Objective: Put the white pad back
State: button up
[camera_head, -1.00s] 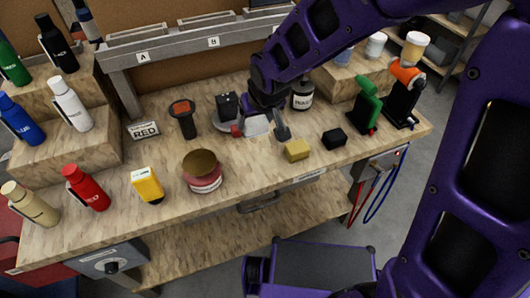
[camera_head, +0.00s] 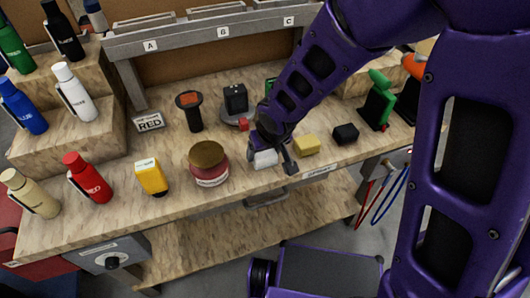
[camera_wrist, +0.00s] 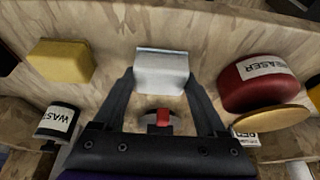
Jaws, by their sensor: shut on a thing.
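The white pad (camera_head: 265,159) is a small pale block near the front edge of the workbench. My gripper (camera_head: 272,160) points down and is shut on it. In the wrist view the white pad (camera_wrist: 162,70) sits between the two black fingertips (camera_wrist: 162,82). I cannot tell whether its underside touches the bench top. A yellow pad (camera_head: 306,145) and a black pad (camera_head: 345,133) lie to its right along the front edge, roughly in a row with it. The yellow pad also shows in the wrist view (camera_wrist: 60,61).
A dark red jar with a brown lid (camera_head: 209,165) stands close left of the pad. Behind are a grey round stand with a black block (camera_head: 236,99), a black tool with an orange top (camera_head: 190,110) and a RED sign (camera_head: 149,121). Bottles and a yellow box (camera_head: 150,177) are left.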

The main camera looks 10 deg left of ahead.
jog(key=shift+f, duration=0.35)
jog(key=o, duration=1.1)
jog(key=shift+r, duration=0.1)
jog(key=shift+r+p, duration=0.3)
jog(key=p+v, duration=0.5)
jog(key=v, duration=0.6)
jog(key=shift+s+r, duration=0.15)
jog(key=shift+r, duration=0.15)
